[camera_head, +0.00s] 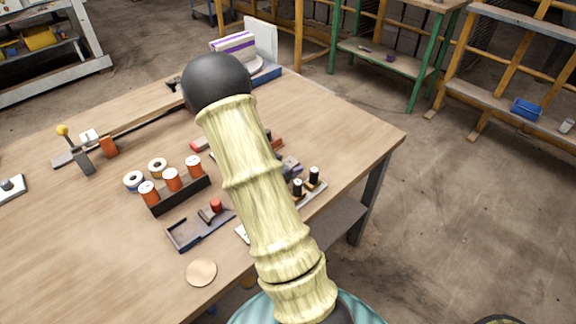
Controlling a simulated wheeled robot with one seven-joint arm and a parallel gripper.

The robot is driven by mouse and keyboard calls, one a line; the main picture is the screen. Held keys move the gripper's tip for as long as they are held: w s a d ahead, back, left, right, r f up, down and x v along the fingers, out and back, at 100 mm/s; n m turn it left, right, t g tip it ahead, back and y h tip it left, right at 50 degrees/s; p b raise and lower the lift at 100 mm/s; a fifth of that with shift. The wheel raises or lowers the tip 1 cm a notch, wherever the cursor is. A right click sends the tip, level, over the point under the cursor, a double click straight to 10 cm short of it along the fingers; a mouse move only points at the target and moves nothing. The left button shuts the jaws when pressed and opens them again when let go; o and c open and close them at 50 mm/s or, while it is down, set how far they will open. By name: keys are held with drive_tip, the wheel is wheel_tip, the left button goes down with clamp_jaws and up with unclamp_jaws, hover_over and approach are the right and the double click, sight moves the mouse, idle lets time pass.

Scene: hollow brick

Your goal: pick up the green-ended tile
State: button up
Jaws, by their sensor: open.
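I cannot make out a green-ended tile anywhere in the head view. My pale, ridged arm with a black ball at its upper end crosses the middle of the view and hides part of the wooden table (90,225). I cannot pick out my gripper or its fingertips. Small dark and red items show partly at the right edge of my arm, too covered to name.
A dark rack (182,194) holds orange-topped cylinders. A small tray (312,188) stands near the right edge. The front-left tabletop is clear.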

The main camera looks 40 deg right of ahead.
drive_tip(key=shift+c, duration=0.4)
drive_tip(key=c, duration=1.1)
wheel_tip(320, 180, up, 10)
drive_tip(key=p, duration=0.2)
